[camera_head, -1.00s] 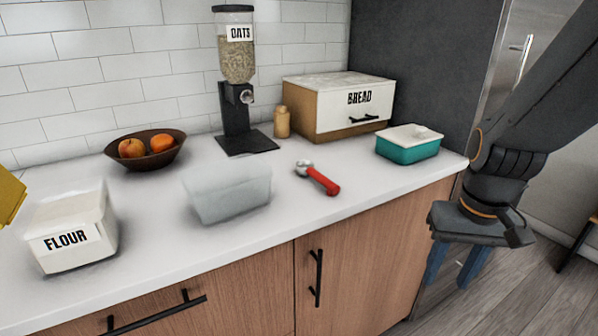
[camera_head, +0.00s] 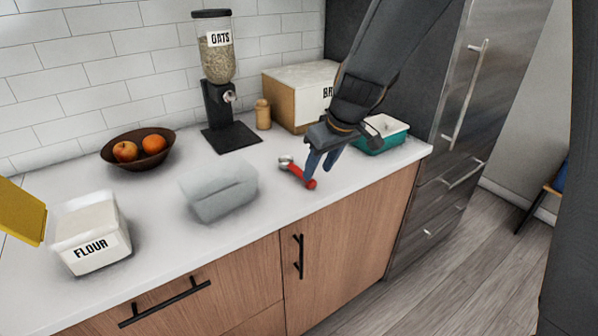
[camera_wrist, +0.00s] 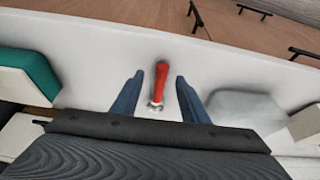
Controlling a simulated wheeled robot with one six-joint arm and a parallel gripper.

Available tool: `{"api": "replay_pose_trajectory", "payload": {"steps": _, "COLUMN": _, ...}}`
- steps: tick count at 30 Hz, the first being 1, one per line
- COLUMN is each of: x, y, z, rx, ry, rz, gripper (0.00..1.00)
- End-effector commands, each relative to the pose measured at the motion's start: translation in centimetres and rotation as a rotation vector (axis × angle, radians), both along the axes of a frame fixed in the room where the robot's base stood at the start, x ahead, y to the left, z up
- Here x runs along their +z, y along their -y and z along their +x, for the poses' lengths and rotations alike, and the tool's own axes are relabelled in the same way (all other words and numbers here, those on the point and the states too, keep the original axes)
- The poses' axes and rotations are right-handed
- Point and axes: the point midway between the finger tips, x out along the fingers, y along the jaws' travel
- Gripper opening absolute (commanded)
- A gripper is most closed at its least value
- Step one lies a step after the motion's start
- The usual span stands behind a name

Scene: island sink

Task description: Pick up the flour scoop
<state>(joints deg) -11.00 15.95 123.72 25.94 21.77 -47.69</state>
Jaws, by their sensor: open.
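The flour scoop, with a red handle and a metal head, lies on the white counter (camera_head: 250,205). In the head view the scoop (camera_head: 299,174) is right of the clear container, its handle pointing toward the front edge. My gripper (camera_head: 318,163) is over the counter just above the scoop and overlaps part of the view of it. In the wrist view my gripper (camera_wrist: 157,92) is open, with its blue fingers to either side of the red scoop (camera_wrist: 161,80). Nothing is between the fingers firmly held; the exact height above the scoop is hard to tell.
A clear container (camera_head: 219,190) stands left of the scoop. The oats dispenser (camera_head: 218,85), fruit bowl (camera_head: 138,150) and flour bin (camera_head: 90,232) are farther left.

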Motion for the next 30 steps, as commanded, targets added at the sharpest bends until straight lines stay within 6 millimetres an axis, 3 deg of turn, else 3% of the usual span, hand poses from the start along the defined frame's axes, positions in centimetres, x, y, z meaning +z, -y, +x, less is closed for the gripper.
{"api": "replay_pose_trajectory", "payload": {"steps": 12, "x": -4.2, "y": -1.4, "z": 1.1, "rx": -0.002, "ry": -0.001, "rz": 0.0, "gripper": 0.41}}
{"api": "replay_pose_trajectory", "payload": {"steps": 22, "x": -4.7, "y": -1.5, "z": 1.3, "rx": -0.001, "ry": 0.0, "rz": 0.0, "gripper": 0.41}}
{"api": "replay_pose_trajectory", "payload": {"steps": 30, "x": -4.7, "y": -1.5, "z": 1.3, "rx": -0.001, "ry": 0.0, "rz": 0.0, "gripper": 0.0}}
